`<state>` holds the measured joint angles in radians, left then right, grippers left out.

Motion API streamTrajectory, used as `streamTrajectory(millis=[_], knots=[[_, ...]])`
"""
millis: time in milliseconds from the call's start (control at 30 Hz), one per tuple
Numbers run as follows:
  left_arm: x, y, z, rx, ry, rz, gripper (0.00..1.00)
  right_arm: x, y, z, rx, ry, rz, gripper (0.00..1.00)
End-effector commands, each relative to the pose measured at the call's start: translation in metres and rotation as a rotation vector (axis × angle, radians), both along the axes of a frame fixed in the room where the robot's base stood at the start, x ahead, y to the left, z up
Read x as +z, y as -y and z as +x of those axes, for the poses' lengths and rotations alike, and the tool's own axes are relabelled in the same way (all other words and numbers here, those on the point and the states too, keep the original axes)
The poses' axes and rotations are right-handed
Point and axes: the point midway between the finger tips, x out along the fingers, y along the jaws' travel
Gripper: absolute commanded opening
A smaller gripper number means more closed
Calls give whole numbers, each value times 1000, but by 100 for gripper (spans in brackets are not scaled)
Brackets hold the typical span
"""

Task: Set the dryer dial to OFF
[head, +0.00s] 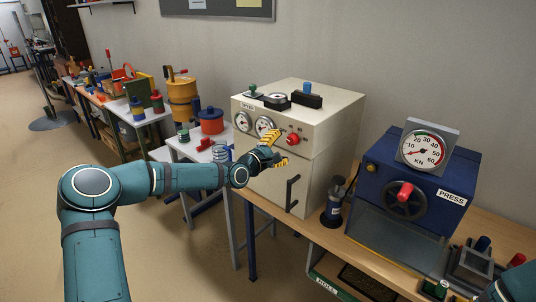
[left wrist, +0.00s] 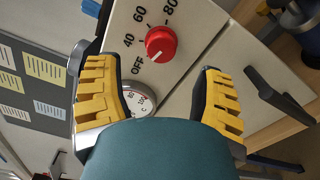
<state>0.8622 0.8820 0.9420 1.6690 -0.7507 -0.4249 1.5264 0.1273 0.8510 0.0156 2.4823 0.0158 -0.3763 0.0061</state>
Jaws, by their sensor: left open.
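The dryer (head: 318,170) is a cream box on the bench in the head view. Its red dial (head: 293,139) is on the front, right of two round gauges. In the left wrist view the dial (left wrist: 160,43) has the labels OFF, 40, 60 and 80 around it. A white mark shows on the knob's lower left edge, roughly on the OFF side; its exact setting is hard to tell. My left gripper (head: 279,148) is open and empty in front of the dryer, its yellow fingers (left wrist: 160,85) apart from the dial. My right gripper is not in view.
A dark handle (head: 292,193) sticks out of the dryer's front below the dial. Orange and red containers stand on the table to the left.

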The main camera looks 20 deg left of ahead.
Motion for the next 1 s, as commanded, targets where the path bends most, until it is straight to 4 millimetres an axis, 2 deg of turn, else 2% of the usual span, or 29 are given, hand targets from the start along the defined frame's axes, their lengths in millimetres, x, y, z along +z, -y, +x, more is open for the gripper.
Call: streamTrajectory(millis=[33, 200, 400, 1000], knots=[[0, -5, -11, 1, -2, 1, 68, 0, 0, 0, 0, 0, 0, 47], [0, -15, -39, 2, -1, 0, 68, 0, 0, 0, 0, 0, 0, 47], [0, -20, -56, 0, 1, -1, 68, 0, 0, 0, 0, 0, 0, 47], [-2, -18, -60, -4, -3, 3, 68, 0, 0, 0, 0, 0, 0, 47]])
